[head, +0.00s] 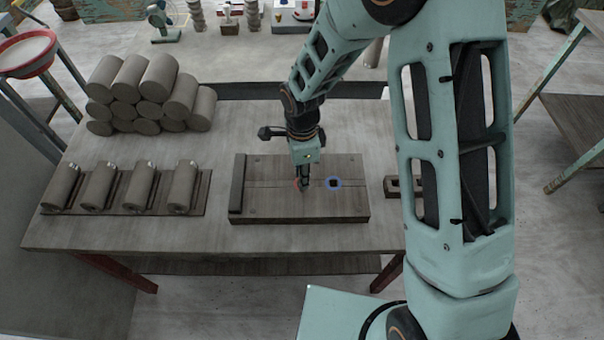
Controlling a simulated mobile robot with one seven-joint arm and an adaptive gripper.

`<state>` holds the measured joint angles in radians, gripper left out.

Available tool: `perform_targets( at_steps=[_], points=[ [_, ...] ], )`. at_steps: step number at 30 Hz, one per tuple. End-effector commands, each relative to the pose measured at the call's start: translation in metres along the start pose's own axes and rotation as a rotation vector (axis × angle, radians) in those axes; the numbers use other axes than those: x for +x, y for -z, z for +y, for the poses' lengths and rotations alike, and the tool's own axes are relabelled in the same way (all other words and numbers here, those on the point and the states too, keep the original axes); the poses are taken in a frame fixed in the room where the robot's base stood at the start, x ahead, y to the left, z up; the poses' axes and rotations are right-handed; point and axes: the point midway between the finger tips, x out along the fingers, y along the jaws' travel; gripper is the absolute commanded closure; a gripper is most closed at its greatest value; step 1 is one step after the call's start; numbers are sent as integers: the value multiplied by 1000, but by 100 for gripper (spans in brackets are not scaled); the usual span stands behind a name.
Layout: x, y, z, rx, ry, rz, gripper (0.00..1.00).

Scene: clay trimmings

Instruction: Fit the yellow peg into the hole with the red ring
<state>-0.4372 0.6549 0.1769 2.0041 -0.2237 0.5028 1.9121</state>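A dark wooden board (270,206) lies on the table, with a raised bar along its left edge. A blue ring (333,182) surrounds a dark hole right of the board's middle. Part of a red ring (298,183) shows just left of my gripper's tip; its hole is hidden. My gripper (303,183) points down at the red ring, its fingers close together and very small in view. I cannot make out the yellow peg, and whether the fingers hold it or touch the board is unclear.
The table (130,235) holds stacked grey clay cylinders (145,90) at the back left and a rack (125,200) of several cylinders at the front left. A small slotted block (392,187) lies right of the board, partly behind my arm.

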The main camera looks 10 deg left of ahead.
Motion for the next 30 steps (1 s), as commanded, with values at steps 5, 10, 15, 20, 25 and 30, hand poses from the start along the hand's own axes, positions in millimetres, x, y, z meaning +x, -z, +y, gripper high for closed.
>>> perform_targets(
  at_steps=[5,10,15,20,25,30],
  points=[
    [0,0,0,0,0,0,71],
    [-2,0,0,1,0,0,71],
    [-17,0,-2,0,5,0,71],
    [-47,0,-2,1,6,0,71],
    [-81,0,-2,1,6,0,71],
    [-108,0,-1,1,5,0,71]
  ],
)
